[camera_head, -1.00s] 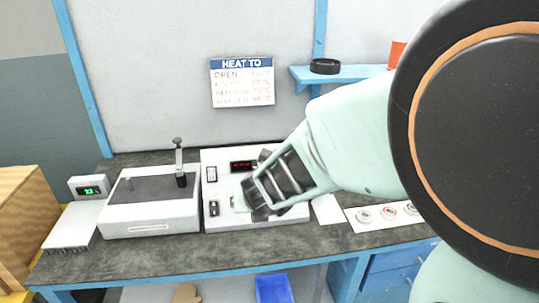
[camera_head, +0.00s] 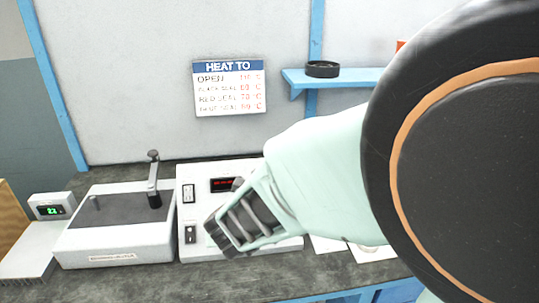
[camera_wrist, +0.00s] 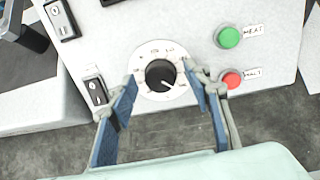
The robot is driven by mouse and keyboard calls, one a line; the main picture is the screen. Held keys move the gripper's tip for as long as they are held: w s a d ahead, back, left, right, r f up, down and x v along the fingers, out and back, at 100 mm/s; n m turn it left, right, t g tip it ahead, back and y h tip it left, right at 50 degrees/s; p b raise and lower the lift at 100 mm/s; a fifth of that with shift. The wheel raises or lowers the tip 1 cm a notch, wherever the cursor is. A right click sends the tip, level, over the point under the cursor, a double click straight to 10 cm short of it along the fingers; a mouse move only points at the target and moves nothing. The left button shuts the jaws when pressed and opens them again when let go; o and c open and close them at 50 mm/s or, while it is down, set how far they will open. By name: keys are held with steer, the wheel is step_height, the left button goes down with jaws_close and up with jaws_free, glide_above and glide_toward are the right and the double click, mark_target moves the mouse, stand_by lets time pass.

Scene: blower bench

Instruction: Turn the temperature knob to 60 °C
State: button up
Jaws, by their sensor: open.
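The temperature knob (camera_wrist: 160,75) is a black round knob with a white pointer line, set in a pale dial on a white control panel (camera_wrist: 200,20). The pointer aims to the lower right in the wrist view; the dial's numbers are too small to read. My gripper (camera_wrist: 161,94) is open, one blue-padded finger on each side of the knob, in line with its near side. I cannot tell whether the fingers touch the panel. In the head view my gripper (camera_head: 228,238) hides the knob. A red-lit display (camera_head: 223,184) shows on the panel, its digits unreadable.
A green button (camera_wrist: 228,37) marked HEAT and a red button (camera_wrist: 232,80) marked HALT sit right of the knob. Rocker switches (camera_wrist: 95,91) sit left. A grey-topped machine with a lever (camera_head: 118,228) stands left. A HEAT TO sign (camera_head: 229,88) hangs on the wall.

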steer(key=shift+w+a+f, duration=0.1)
steer(key=shift+w+f, duration=0.15)
steer(key=shift+f, duration=0.1)
steer(key=c, duration=1.2)
steer(key=shift+o, duration=0.2)
steer(key=shift+r, duration=0.1)
